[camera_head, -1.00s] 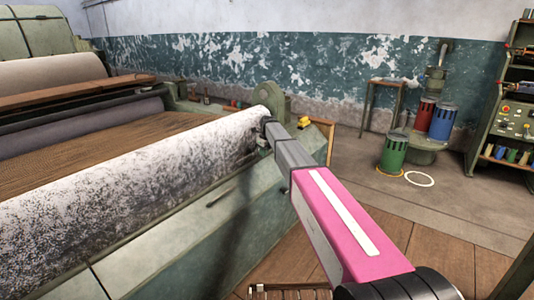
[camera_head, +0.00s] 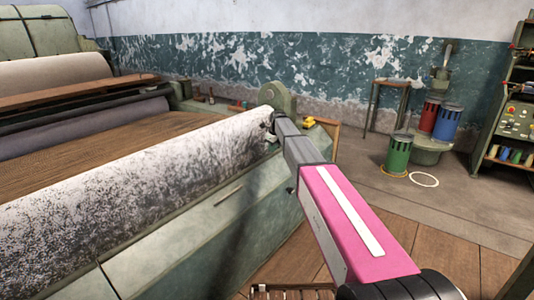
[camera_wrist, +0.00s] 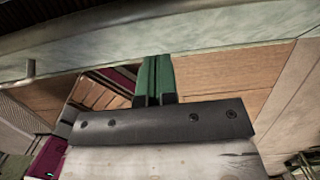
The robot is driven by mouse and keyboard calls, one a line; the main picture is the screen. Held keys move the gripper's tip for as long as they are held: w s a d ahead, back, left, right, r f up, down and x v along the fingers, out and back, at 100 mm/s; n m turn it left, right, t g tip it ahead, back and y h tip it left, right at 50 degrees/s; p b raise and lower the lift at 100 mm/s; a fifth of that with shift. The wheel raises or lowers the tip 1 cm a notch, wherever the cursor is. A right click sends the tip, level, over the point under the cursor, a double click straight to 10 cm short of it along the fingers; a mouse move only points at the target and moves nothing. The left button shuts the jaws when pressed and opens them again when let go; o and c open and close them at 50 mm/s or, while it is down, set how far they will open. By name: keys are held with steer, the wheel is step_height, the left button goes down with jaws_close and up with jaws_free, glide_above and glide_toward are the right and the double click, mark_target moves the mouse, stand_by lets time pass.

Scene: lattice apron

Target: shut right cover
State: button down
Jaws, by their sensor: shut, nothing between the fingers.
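The right cover (camera_head: 205,215) is a pale green panel on the machine's front, below the speckled roller, with a thin bar handle (camera_head: 229,193). A pale green panel edge (camera_wrist: 200,48) crosses the top of the wrist view, with a bar handle (camera_wrist: 30,70) at its left. I cannot tell how far the cover stands from its closed position. My gripper (camera_wrist: 155,75) shows green fingers close together, shut and empty. In the wrist view they overlap the panel's lower edge; contact is unclear. In the head view my arm hides the fingers.
The speckled roller (camera_head: 130,190) lies along the machine above the cover. Green (camera_head: 398,155), red and blue canisters stand at the right, near a small stool (camera_head: 388,90) and a control rack (camera_head: 518,120). Open wooden floor (camera_head: 440,255) lies right of my arm.

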step_height(320, 180, up, 10)
steer(key=w+a, duration=0.1)
steer(key=s+d+f+n, duration=0.5)
steer(key=s+f+n, duration=0.3)
steer(key=s, duration=0.7)
steer(key=s+d+f+n+g+h, duration=0.1)
steer(key=s+d+f+n, duration=0.4)
steer(key=s, duration=1)
steer(key=s+d+f+n, duration=0.6)
steer(key=s+f+n, duration=0.6)
steer(key=s, duration=0.3)
steer(key=shift+s+n+h, duration=0.25)
steer(key=shift+n+h, duration=0.05)
steer(key=shift+h, duration=0.1)
steer(key=shift+a, duration=0.1)
